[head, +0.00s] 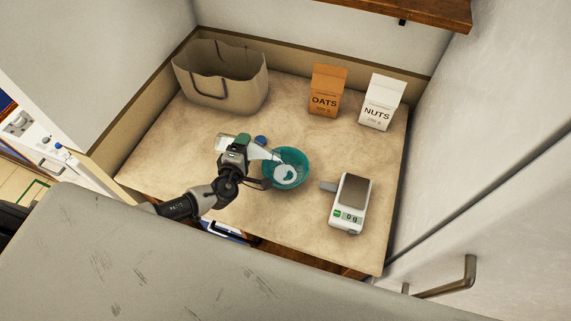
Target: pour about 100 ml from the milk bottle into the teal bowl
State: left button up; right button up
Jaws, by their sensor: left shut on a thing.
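The milk bottle (262,153) lies tilted almost level, its mouth pointing right over the teal bowl (301,165). My left gripper (236,152) is shut on the bottle and hides part of its body. The teal bowl stands upright on the shelf board, just right of the gripper. A patch of white milk (287,175) shows inside the bowl, below the bottle's mouth. I cannot tell whether milk is flowing now. My right gripper is not in view.
A blue cap (260,140) lies behind the bottle. A scale (351,203) reading 0 g stands right of the bowl. An oats box (325,91), a nuts box (381,103) and a beige bag (222,80) stand at the back. The board between bowl and boxes is clear.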

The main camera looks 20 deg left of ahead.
pick_arm(q)
jog(key=shift+r+m+p, duration=0.3)
jog(key=shift+r+p, duration=0.15)
jog(key=shift+p, duration=0.35)
jog(key=shift+a+r+m+y, duration=0.2)
jog(key=shift+r+m+y, duration=0.1)
jog(key=shift+r+m, duration=0.2)
dwell(1.0)
jog(key=f+b, duration=0.1)
jog(key=f+n+b, duration=0.1)
jog(key=shift+a+f, duration=0.2)
jog(key=shift+f, duration=0.15)
jog(key=n+h+b, duration=0.1)
jog(key=n+b, duration=0.1)
jog(key=b, duration=0.1)
jog(key=shift+a+f, duration=0.1)
jog(key=shift+f, duration=0.05)
jog(key=shift+a, duration=0.1)
jog(key=shift+r+n, duration=0.25)
jog(key=shift+n, duration=0.05)
jog(key=shift+a+f+b, duration=0.25)
jog(key=shift+f+b, duration=0.15)
jog(key=shift+b, duration=0.65)
jog(key=shift+r+n, duration=0.1)
jog(key=shift+n, duration=0.2)
